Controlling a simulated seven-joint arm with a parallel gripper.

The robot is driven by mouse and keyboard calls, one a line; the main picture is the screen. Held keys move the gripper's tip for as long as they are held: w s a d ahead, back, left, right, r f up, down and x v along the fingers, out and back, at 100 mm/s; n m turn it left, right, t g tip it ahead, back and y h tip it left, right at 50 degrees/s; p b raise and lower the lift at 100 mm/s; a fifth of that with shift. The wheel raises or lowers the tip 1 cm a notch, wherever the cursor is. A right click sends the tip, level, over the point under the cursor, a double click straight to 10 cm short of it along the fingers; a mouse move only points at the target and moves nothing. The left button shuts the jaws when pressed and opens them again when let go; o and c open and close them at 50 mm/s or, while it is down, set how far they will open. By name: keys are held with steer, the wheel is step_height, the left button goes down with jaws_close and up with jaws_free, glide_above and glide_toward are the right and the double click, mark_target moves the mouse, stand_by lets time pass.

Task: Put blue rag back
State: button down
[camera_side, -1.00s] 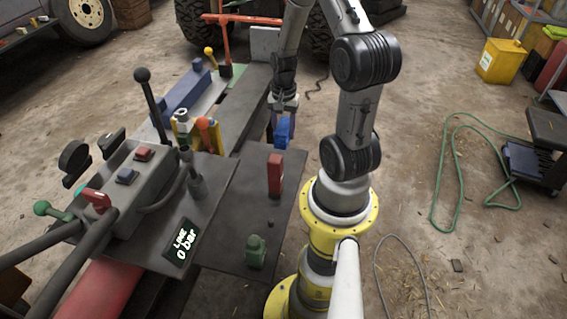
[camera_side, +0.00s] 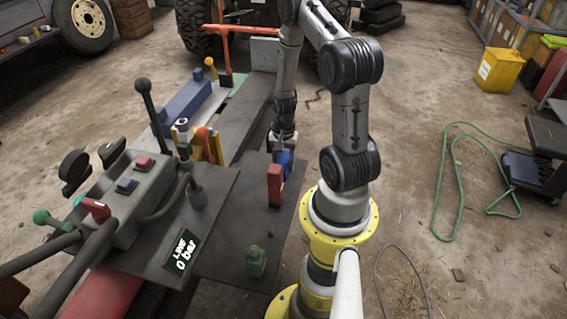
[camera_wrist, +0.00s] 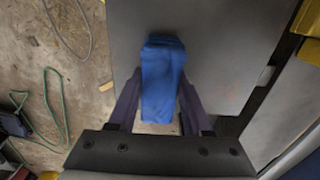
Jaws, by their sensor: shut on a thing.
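The blue rag (camera_side: 286,160) hangs below my gripper (camera_side: 283,148) in the side view, just behind a red upright block that partly covers it. In the wrist view the rag (camera_wrist: 162,85) is a folded blue strip between the two fingers of my gripper (camera_wrist: 160,80), which is shut on it. The rag's far end lies over the dark grey plate (camera_wrist: 215,50) in that view. I cannot tell whether it touches the plate.
The red block (camera_side: 274,184) and a small green part (camera_side: 256,262) stand on the dark side plate (camera_side: 238,243). To the left are the control box (camera_side: 125,205) and a black-knobbed lever (camera_side: 151,110). An orange-handled tool (camera_side: 204,142) stands behind.

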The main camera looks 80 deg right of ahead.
steer(key=shift+f, duration=0.15)
steer(key=shift+c, duration=1.7)
jaws_free()
